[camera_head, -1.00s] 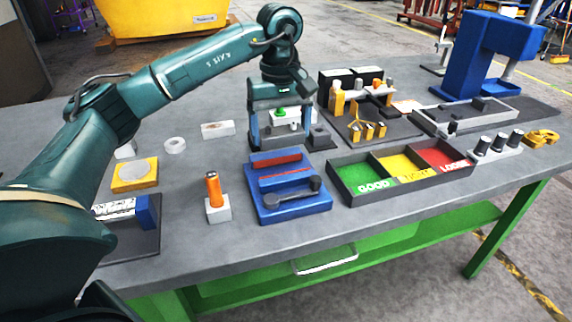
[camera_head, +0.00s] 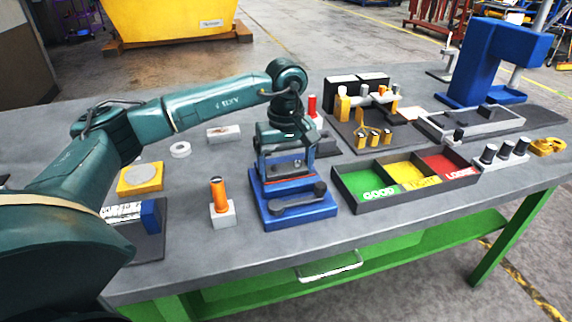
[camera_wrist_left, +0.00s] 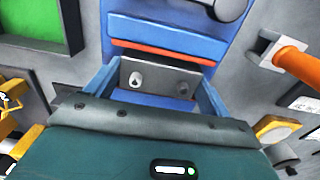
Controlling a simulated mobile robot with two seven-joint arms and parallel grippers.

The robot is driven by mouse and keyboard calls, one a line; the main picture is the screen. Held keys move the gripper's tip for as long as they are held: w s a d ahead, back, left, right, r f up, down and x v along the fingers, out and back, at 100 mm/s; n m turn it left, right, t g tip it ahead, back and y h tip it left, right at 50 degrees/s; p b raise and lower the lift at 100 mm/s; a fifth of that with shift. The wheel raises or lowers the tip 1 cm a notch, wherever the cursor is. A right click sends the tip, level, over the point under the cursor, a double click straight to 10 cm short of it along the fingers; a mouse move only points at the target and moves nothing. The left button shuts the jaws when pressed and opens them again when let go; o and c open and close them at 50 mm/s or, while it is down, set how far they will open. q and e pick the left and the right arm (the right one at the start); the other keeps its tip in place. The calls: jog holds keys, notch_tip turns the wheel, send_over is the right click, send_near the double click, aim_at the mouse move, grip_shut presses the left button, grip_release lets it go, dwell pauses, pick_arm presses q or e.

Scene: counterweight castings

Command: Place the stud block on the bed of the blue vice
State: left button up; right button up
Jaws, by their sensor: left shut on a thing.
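The blue vice (camera_head: 325,207) stands near the front edge of the bench, with a dark handle bar at its front. My left gripper (camera_head: 287,169) is directly over the vice and shut on the grey stud block (camera_head: 285,167). In the left wrist view the stud block (camera_wrist_left: 158,79) lies between the two blue fingers, with two studs showing. It is beside the vice's blue jaw with the red strip (camera_wrist_left: 160,51). I cannot tell whether its underside touches the bed. The gripper hides much of the vice in the head view. My right gripper is not in view.
A three-part tray (camera_head: 363,206) stands close to the right of the vice. An orange cylinder on a white block (camera_head: 222,215) stands to its left. A red cylinder (camera_head: 312,104) stands behind the gripper. Bare bench lies between the vice and the pale block (camera_head: 223,134).

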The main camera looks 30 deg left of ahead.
aim_at(286, 168)
pick_arm(q)
jog(key=o, duration=1.3)
jog(key=shift+o, duration=0.2)
jog(key=shift+r, duration=0.15)
notch_tip(286, 168, up, 12)
